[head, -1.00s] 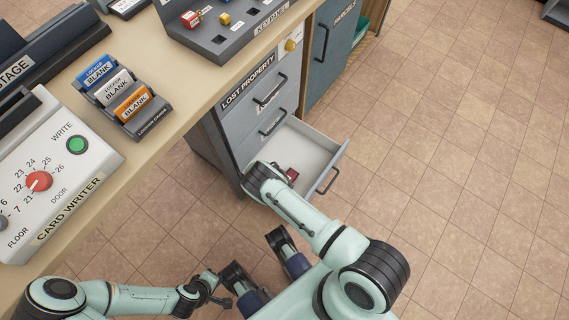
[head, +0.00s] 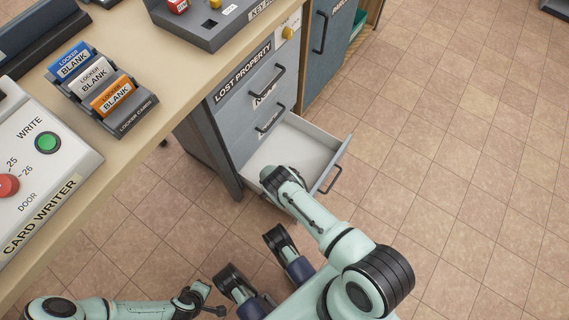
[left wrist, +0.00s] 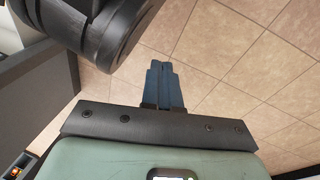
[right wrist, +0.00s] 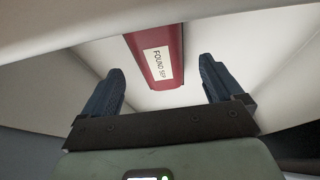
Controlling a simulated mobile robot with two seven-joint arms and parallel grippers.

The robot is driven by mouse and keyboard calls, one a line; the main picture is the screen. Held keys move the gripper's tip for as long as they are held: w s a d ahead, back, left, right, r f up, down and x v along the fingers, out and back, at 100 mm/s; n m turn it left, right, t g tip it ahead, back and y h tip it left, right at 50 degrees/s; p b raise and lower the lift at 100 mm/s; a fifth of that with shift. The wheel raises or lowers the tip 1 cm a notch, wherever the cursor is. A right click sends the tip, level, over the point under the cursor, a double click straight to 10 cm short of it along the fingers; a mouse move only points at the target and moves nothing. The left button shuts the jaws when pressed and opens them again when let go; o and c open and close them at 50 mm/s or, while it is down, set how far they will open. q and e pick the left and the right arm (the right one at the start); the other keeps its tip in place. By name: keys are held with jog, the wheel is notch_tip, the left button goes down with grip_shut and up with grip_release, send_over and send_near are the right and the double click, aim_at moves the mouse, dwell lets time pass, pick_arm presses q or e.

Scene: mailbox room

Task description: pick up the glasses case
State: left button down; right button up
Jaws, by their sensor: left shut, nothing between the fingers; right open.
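The glasses case (right wrist: 151,45) shows in the right wrist view as a dark red box with a white label reading "FOUND SEP". It lies in the open white-lined drawer (head: 315,143). My right gripper (right wrist: 162,75) is open inside the drawer, fingers either side of the case's near end and apart from it sideways. I cannot tell the remaining depth between them. In the head view my right arm hides the case. My left gripper (left wrist: 165,85) is shut and empty, over the floor, away from the drawer.
The grey lost property cabinet (head: 240,130) has two closed drawers above the open one. The drawer's front with its handle (head: 331,180) juts over the tiled floor. The desk (head: 165,95) with a card writer (head: 45,160) is at left.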

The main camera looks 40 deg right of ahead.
jog(key=shift+b+x, duration=0.55)
jog(key=shift+x, duration=0.6)
jog(key=c, duration=1.2)
pick_arm(q)
jog(key=shift+g, duration=0.6)
jog(key=s+f, duration=0.2)
jog(key=s, duration=0.1)
jog(key=shift+s+a+f, duration=0.1)
jog(key=shift+a+f, duration=0.1)
jog(key=shift+f, duration=0.05)
pick_arm(e)
jog(key=shift+r, duration=0.1)
